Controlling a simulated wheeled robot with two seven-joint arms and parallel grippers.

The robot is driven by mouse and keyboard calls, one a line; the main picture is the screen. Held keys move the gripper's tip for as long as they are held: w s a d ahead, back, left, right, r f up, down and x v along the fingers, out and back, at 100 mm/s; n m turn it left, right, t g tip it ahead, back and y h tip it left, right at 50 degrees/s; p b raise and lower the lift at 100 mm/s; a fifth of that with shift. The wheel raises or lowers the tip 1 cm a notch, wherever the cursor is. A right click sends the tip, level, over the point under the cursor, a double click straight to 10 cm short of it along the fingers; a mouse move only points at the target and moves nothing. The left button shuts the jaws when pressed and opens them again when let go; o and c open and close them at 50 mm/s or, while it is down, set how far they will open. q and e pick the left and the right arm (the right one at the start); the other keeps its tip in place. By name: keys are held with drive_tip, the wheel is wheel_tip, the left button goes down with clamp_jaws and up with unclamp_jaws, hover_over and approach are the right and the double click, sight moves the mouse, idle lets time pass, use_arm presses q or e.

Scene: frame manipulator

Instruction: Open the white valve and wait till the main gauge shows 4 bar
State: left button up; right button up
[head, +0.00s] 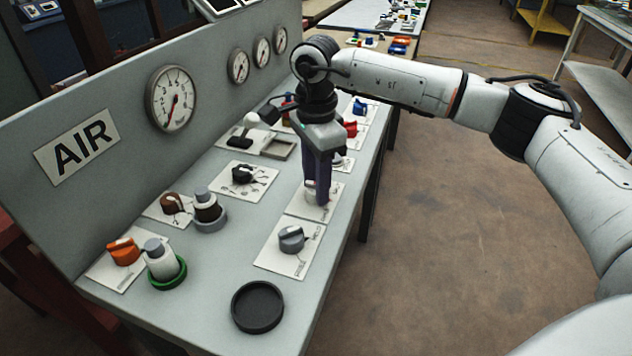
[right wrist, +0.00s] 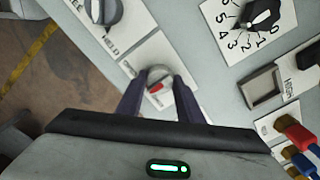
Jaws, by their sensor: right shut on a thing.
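The white valve (head: 309,196) is a round knob on a white plate on the sloping grey panel, partly hidden by my fingers in the head view. My right gripper (head: 318,194) points down at it and is shut on it. In the right wrist view, the white knob (right wrist: 158,84), with a red mark, sits between the two dark fingers. The main gauge (head: 172,99) is the large round dial on the upright board. Its red needle points roughly straight down; its exact reading is too small to tell. My left gripper is not in view.
A grey knob (head: 292,239) is just in front of the white valve. A black selector (head: 243,174), a white-ball lever (head: 250,121), a red knob (head: 350,129) and an orange knob (head: 123,252) surround it. Smaller gauges (head: 238,66) line the board. A black round dish (head: 257,306) is at the front.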

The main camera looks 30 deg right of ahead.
drive_tip(key=m, duration=0.4)
drive_tip(key=shift+m, duration=2.6)
drive_tip(key=o, duration=1.1)
drive_tip(key=shift+c, duration=0.2)
drive_tip(key=shift+r, duration=0.15)
wheel_tip(320, 180, up, 10)
drive_tip(key=shift+b, duration=0.35)
